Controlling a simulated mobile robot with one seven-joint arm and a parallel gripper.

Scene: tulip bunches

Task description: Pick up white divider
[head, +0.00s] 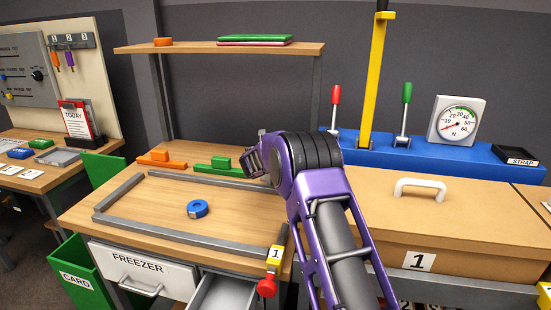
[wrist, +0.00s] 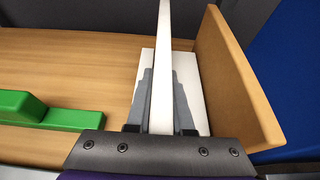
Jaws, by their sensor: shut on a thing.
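The white divider (wrist: 164,40) shows in the wrist view as a narrow upright white strip, seen nearly edge-on. A flat white piece (wrist: 188,75) lies under and beside it on the wooden surface; I cannot tell whether it is the divider's foot. My gripper (wrist: 161,90) is shut on the strip, one grey finger on each side. In the head view the divider and my fingertips are hidden behind my purple arm, at the right back of the wooden bench (head: 150,205).
A wooden side wall (wrist: 235,80) stands close right of my gripper. A green block (wrist: 50,115) lies to the left. On the bench are an orange block (head: 162,160), a blue tape roll (head: 197,208) and grey rails (head: 180,235). A cardboard box (head: 450,225) is right of my arm.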

